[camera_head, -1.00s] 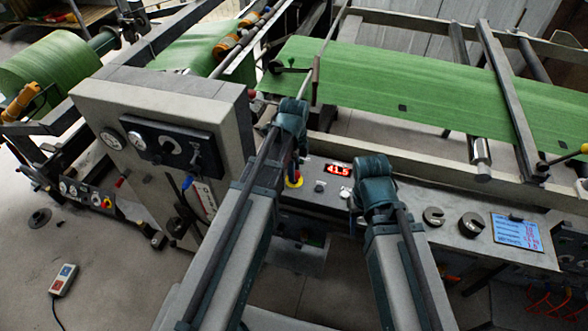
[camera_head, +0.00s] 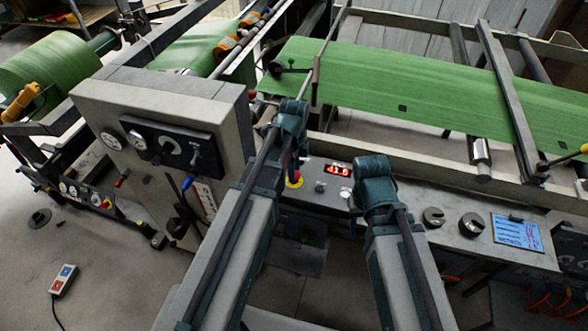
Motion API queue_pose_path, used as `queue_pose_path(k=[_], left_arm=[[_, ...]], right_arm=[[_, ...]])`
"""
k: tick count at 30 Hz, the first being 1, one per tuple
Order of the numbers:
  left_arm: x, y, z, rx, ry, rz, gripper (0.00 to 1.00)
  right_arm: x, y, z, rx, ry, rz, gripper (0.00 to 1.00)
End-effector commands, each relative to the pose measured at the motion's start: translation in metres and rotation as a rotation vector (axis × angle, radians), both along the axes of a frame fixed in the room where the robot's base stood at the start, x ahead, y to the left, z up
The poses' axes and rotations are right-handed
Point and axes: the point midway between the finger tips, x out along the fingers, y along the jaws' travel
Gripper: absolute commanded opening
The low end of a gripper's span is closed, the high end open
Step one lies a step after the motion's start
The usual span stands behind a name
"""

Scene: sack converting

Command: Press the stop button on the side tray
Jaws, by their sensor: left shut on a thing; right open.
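The grey side tray (camera_head: 450,232) runs along the machine's near side. A stop button (camera_head: 294,181), red with a yellow ring, stands near its left end, partly covered by my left arm. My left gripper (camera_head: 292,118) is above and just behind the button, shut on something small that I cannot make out. Its fingertips are mostly hidden behind the wrist. My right gripper (camera_head: 372,168) is open over the tray, right of the red number display (camera_head: 338,169). Its fingers point away from me and are mostly hidden. I see no contact between either gripper and the button.
A grey control cabinet (camera_head: 165,100) with gauges stands close left of my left arm. Green sheet (camera_head: 400,90) runs across the machine behind the tray. Round slotted weights (camera_head: 472,224) and a blue card (camera_head: 516,232) lie at the tray's right. A pendant (camera_head: 63,280) lies on the floor.

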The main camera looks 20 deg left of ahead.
Motion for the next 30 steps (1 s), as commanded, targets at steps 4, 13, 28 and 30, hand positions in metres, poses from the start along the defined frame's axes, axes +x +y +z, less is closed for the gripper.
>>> queue_pose_path(k=[4, 13, 28, 30], left_arm=[[0.0, 0.0, 0.0, 0.0, 0.0, 0.0, 0.0], [0.0, 0.0, -0.001, 0.0, 0.0, 0.0, 0.0], [0.0, 0.0, -0.01, 0.0, 0.0, 0.0, 0.6], [0.0, 0.0, -0.01, 0.0, 0.0, 0.0, 0.72]], right_arm=[[0.0, 0.0, 0.0, 0.0, 0.0, 0.0, 0.5], [0.0, 0.0, -0.001, 0.0, 0.0, 0.0, 0.5], [0.0, 0.0, -0.01, 0.0, 0.0, 0.0, 0.5], [0.0, 0.0, -0.01, 0.0, 0.0, 0.0, 0.5]])
